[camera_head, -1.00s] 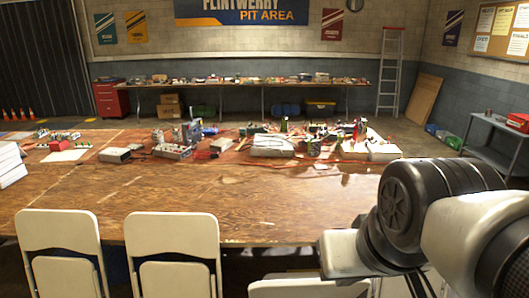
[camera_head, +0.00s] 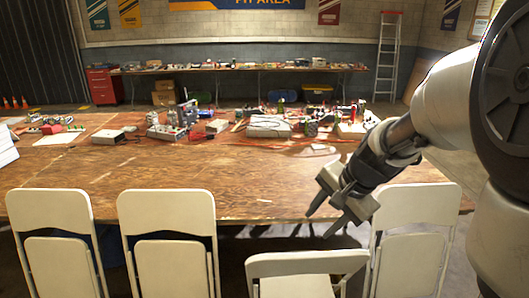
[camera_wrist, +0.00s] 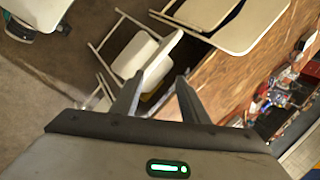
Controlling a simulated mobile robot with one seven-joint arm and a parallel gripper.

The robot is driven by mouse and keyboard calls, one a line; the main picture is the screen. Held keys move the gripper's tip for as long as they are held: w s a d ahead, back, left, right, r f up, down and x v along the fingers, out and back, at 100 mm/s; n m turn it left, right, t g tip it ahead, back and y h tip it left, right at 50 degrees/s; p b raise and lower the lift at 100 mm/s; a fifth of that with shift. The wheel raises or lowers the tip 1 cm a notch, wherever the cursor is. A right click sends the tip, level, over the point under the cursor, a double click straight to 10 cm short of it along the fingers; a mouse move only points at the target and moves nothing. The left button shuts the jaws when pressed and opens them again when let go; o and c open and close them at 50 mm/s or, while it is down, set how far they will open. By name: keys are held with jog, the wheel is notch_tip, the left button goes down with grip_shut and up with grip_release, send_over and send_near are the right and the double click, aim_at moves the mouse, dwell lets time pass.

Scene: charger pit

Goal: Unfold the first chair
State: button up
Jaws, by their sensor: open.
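Several cream folding chairs line the table's near side in the head view: one at far left (camera_head: 50,235), one beside it (camera_head: 168,235), a lower, nearer one in the middle (camera_head: 305,264), and one at right (camera_head: 415,235). Which is the first chair I cannot tell. My gripper (camera_head: 318,226) is open and empty, fingers pointing down, above and behind the middle chair's top edge in the picture. In the wrist view, the open fingers (camera_wrist: 160,78) show in front of a cream chair (camera_wrist: 145,55) with thin legs; I see no contact. The chairs' lower parts are cut off in the head view.
A long wooden table (camera_head: 170,170) lies behind the chairs, its near half bare. Electronics and tools, such as a grey box (camera_head: 268,126), crowd its far half. My arm fills the right side of the head view. Grey floor shows beside the chairs (camera_wrist: 50,90).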

aim_at(313, 254)
jog(key=w+d+f+m+b, duration=0.1)
jog(key=w+d+f+m, duration=0.25)
jog(key=f, duration=0.45)
jog(key=w+d+f+m+b, duration=0.2)
jog(key=w+d+f+m, duration=0.15)
jog(key=f, duration=0.45)
jog(key=shift+y, duration=0.4)
jog(key=b+x, duration=0.2)
jog(key=x, duration=0.2)
jog(key=b+x, duration=0.2)
jog(key=x, duration=0.2)
jog(key=b+x, duration=0.2)
jog(key=x, duration=0.2)
jog(key=shift+w+a+f+b, duration=0.15)
jog(key=shift+w+a+b, duration=0.15)
jog(key=shift+w+a, duration=0.1)
jog(key=shift+w+a+f+b, duration=0.3)
jog(key=shift+w+f, duration=0.1)
jog(key=shift+f, duration=0.2)
grip_shut()
grip_release()
